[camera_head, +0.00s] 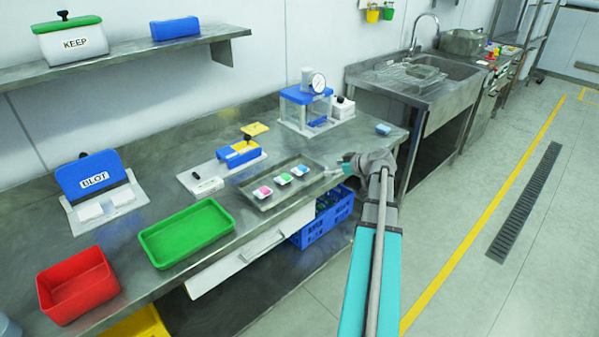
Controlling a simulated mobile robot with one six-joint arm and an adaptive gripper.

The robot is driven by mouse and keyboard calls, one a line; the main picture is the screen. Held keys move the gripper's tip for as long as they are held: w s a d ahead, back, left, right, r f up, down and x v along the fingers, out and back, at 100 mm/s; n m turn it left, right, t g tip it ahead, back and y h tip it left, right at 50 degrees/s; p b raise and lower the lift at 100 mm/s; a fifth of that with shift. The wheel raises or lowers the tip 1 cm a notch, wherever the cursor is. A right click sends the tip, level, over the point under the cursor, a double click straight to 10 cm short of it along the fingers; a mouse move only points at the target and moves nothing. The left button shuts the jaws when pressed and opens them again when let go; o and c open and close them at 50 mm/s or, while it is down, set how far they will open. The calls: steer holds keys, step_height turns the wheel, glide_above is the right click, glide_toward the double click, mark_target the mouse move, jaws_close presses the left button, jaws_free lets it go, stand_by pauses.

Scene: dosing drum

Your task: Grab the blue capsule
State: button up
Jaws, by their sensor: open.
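The blue capsule (300,169) shows as a small blue spot on a white holder at the right end of a row of three. The row sits in a shallow grey metal tray (262,207) on the steel bench. A green one (283,178) and a pink one (263,190) sit to its left on similar white holders. My gripper (335,170) is open, small in the view, just right of the blue capsule near the tray's right edge. It looks apart from the capsule; its fingers are hard to make out.
A clear box with blue frame and gauge (306,103) stands behind the tray. A blue-and-yellow device (238,153) is behind left. A green tray (187,232), a red bin (77,286) and a BLOT stand (92,178) lie left. A blue crate (322,224) is below the bench edge.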

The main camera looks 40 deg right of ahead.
steer(key=shift+w+f, duration=0.1)
steer(key=b, duration=0.4)
glide_toward(304, 169)
steer(key=x, duration=0.4)
steer(key=shift+s+a+f, duration=0.1)
steer(key=shift+s+f, duration=0.15)
steer(key=shift+f, duration=0.1)
steer(key=shift+w+a+f, duration=0.15)
steer(key=shift+w+a, duration=0.05)
steer(key=shift+w, duration=0.3)
steer(key=shift+r+b+x, duration=0.2)
steer(key=shift+b+x, duration=0.85)
steer(key=shift+x, duration=1.55)
steer(key=shift+w+d, duration=0.15)
steer(key=c, duration=0.8)
